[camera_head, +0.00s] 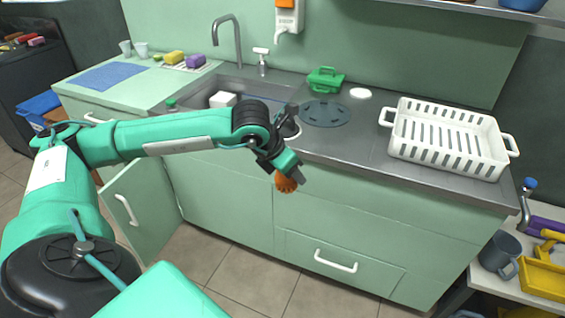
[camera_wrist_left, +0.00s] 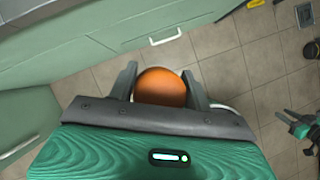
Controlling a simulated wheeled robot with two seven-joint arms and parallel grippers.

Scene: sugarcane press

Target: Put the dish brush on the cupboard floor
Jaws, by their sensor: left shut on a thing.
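My left gripper (camera_head: 284,176) is shut on an orange round thing (camera_head: 287,183), held in front of the counter's lower fronts, below the worktop edge. In the left wrist view the orange thing (camera_wrist_left: 162,87) sits between the two dark fingers. Only its rounded orange side shows, so I cannot tell whether it is the dish brush. A green cupboard door (camera_head: 147,208) with a white handle stands open at the left, beyond my left arm. The cupboard floor is hidden. A teal and black part at the right edge of the wrist view looks like my right gripper (camera_wrist_left: 297,124).
A white slotted rack (camera_head: 447,138) stands on the right of the worktop. The sink (camera_head: 240,92) and a green caddy-like item (camera_head: 325,79) are behind my left gripper. A trolley with a grey mug (camera_head: 497,255) stands at the right. The tiled floor in front is clear.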

